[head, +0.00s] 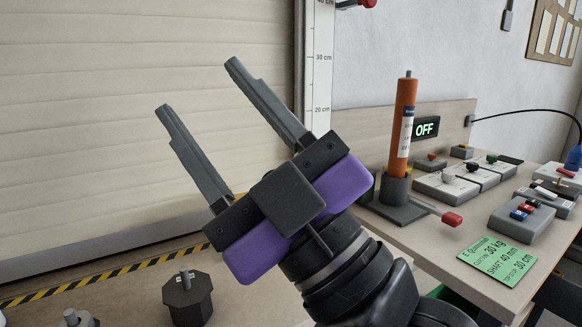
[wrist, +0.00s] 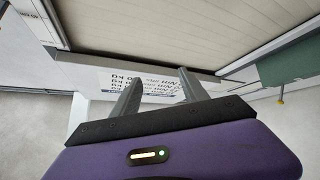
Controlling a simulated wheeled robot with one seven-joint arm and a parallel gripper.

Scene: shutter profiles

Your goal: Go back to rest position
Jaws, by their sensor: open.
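My gripper (head: 198,83) is raised in front of the beige roller shutter (head: 90,90) in the head view. Its two grey fingers point up and to the left, spread apart, with nothing between them. It is purple and black at its body. In the wrist view the open fingers (wrist: 155,84) reach toward a pale panel with printed text (wrist: 150,84), partly hidden behind them.
At right, a workbench (head: 440,250) holds an orange cylinder (head: 402,130) upright in a grey holder with a red-tipped lever, several switch boxes, a green label (head: 497,257) and an "OFF" display (head: 425,128). A dark octagonal weight (head: 187,298) stands at lower left.

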